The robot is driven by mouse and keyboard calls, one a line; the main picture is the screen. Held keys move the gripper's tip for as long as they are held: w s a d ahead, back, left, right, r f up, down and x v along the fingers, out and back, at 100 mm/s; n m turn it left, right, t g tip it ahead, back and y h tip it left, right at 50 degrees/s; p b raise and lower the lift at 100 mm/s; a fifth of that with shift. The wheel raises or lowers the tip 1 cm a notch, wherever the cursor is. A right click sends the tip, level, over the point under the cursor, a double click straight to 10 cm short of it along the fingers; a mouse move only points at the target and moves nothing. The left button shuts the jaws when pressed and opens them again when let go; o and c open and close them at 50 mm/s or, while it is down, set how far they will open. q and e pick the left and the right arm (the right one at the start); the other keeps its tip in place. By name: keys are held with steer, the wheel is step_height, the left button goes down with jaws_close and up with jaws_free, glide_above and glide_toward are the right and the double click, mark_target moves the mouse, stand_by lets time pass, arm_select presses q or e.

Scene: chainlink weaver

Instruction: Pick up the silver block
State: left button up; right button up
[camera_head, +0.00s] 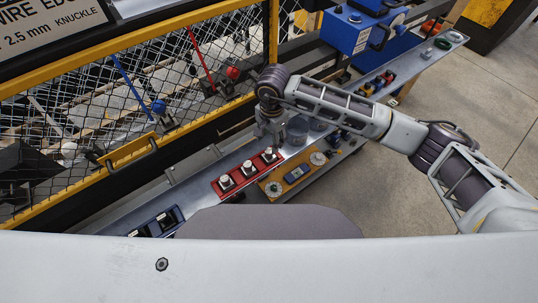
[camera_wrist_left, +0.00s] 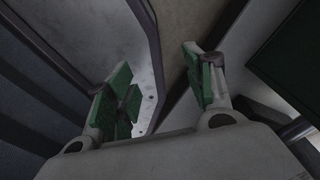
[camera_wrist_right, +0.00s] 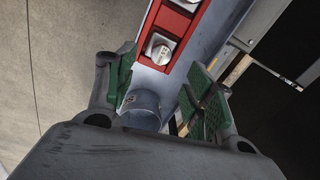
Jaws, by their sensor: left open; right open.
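A short grey metallic round piece (camera_head: 297,130) stands on the narrow metal shelf beside my right gripper (camera_head: 270,135). In the right wrist view this grey piece (camera_wrist_right: 142,108) appears between the open green-padded fingers of my right gripper (camera_wrist_right: 158,82), without visible grip. I cannot tell whether it is the silver block; no other plain silver block shows clearly. A red panel (camera_head: 248,173) with three pale knobs lies left of it, and in the right wrist view the red panel (camera_wrist_right: 176,22) lies just beyond. My left gripper (camera_wrist_left: 163,88) is open and empty, outside the head view.
A yellow-framed chain-link fence (camera_head: 90,100) runs along the shelf's far side. A tan panel (camera_head: 290,178) sits just in front of the shelf. A blue box (camera_head: 350,32) stands at the back.

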mark_target(269, 155)
steer(key=shift+f, duration=1.3)
arm_select(q)
steer(key=shift+s+d+r, duration=0.15)
steer(key=shift+d, duration=0.5)
steer(key=shift+a, duration=0.15)
